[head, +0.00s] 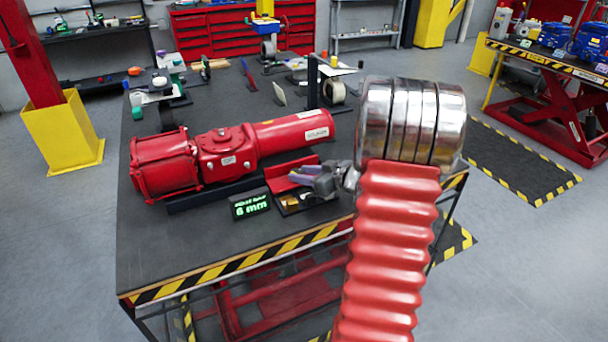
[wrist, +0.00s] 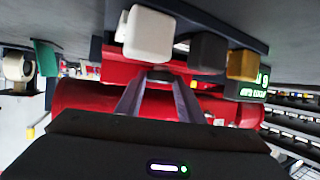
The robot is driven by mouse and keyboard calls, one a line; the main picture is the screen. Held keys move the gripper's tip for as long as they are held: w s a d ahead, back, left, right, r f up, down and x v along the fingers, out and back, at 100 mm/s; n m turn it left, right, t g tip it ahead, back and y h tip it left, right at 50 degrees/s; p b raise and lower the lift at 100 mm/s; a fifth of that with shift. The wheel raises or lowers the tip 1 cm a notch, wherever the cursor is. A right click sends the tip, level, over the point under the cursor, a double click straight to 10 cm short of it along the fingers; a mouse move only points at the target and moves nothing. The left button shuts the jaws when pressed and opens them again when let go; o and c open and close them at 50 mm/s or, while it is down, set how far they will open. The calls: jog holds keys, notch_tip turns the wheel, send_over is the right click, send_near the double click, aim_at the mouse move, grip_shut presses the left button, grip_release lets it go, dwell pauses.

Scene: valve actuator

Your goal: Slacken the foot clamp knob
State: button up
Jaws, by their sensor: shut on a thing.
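The red valve actuator (head: 235,150) lies on its side on the dark bench, with its long cylinder to the right. My gripper (head: 298,174) is at its near side, by the right half; its two purple-grey fingers also show in the wrist view (wrist: 160,84). They are shut on a small grey piece (wrist: 160,75), which I take to be the foot clamp knob. The fingers hide most of it, so its shape and turn cannot be told.
A small display (head: 250,206) reading "6 mm" stands at the bench front. Beside my gripper are a gold block (head: 290,202), a dark block (wrist: 208,52) and a white block (wrist: 148,33). Loose parts lie at the back of the bench; its front left is clear.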

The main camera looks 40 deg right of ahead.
jog(key=shift+d+n+y, duration=0.25)
jog(key=shift+n+y, duration=0.35)
jog(key=shift+y, duration=0.1)
jog(key=shift+n+y, duration=0.3)
jog(key=o, duration=1.1)
jog(key=shift+c, duration=0.2)
